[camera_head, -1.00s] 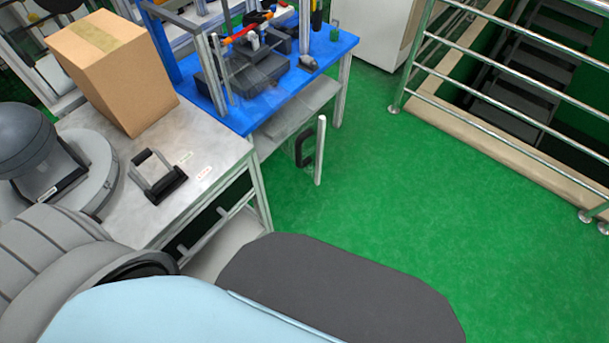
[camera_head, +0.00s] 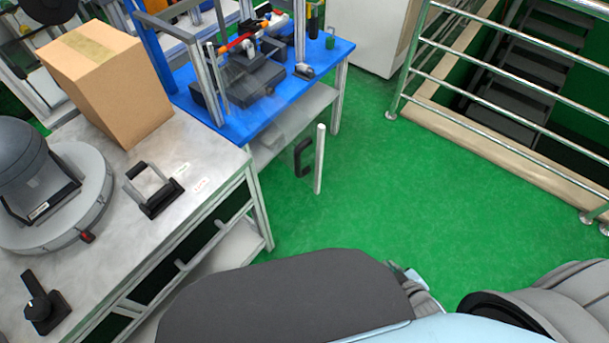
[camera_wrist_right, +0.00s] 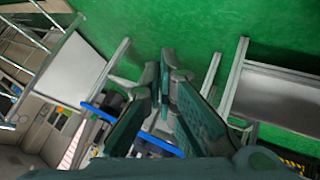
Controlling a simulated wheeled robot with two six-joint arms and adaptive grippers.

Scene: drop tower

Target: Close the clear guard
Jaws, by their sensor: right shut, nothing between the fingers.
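The clear guard (camera_head: 319,160) stands swung open, out from the front of the blue-topped station (camera_head: 240,122). Its see-through pane is hard to make out; its pale upright edge bar and black handle (camera_head: 301,158) show over the green floor. My right gripper (camera_head: 414,279) shows only partly at the bottom of the head view, behind my dark body, well apart from the handle. In the right wrist view its fingers (camera_wrist_right: 170,68) are together and empty. I cannot make out the guard's handle in that view. My left gripper is out of view.
A metal railing (camera_head: 500,95) borders a stairwell at right. The green floor between is clear.

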